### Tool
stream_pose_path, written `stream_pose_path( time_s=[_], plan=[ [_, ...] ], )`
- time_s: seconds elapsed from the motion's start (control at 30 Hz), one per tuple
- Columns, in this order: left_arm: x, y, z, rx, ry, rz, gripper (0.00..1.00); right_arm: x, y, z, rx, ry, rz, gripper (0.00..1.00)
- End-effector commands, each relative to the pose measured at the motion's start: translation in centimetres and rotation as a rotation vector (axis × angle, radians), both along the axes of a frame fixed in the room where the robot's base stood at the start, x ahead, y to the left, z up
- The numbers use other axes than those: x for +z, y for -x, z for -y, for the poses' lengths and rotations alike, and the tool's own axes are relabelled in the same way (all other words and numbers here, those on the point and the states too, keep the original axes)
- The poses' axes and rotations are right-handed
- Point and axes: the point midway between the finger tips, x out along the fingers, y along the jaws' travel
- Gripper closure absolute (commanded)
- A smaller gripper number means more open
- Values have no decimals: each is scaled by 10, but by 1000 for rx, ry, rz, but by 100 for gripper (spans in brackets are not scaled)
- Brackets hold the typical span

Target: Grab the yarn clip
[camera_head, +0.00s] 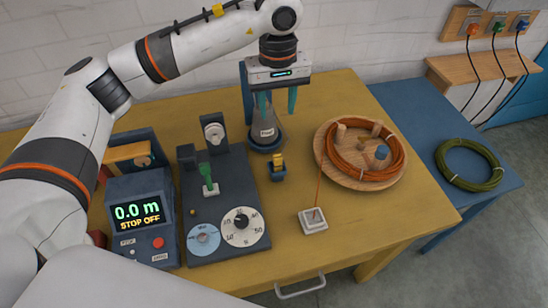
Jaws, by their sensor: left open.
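My left gripper (277,102) is at the upper middle of the head view, pointing down. Its two teal fingers are apart and nothing shows between them; they hang in front of or above a dark grey flask-shaped thing (264,130) with a pale label. A small yellow piece (277,160) stands in a dark blue holder (278,174) on the table, below the gripper in the picture; it looks like the yarn clip, but I cannot be sure. A pale square block (313,221) lies nearer, with an orange strand end on it. My right gripper is not in view.
A round wooden board (345,180) with pegs bears an orange coil (340,160). A dark panel (250,248) with dials and a green lever, and a meter reading 0.0 m (140,215), stand left. A green coil (470,148) lies on the blue table (400,95). The yellow table's (375,235) front right is clear.

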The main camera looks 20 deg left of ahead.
Motion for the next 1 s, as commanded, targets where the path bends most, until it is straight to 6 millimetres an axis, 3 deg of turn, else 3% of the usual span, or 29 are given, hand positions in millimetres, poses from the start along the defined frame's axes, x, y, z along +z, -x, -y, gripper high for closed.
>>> stream_pose_path(
  time_s=[0.1, 0.43, 1.0],
  plan=[
    [-23, 0, 0, -1, 1, 1, 55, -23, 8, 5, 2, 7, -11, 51],
    [-62, 0, 1, 0, 1, 0, 55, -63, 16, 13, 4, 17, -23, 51],
    [-130, 1, 1, 0, 1, -1, 55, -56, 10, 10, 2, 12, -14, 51]
  ],
)
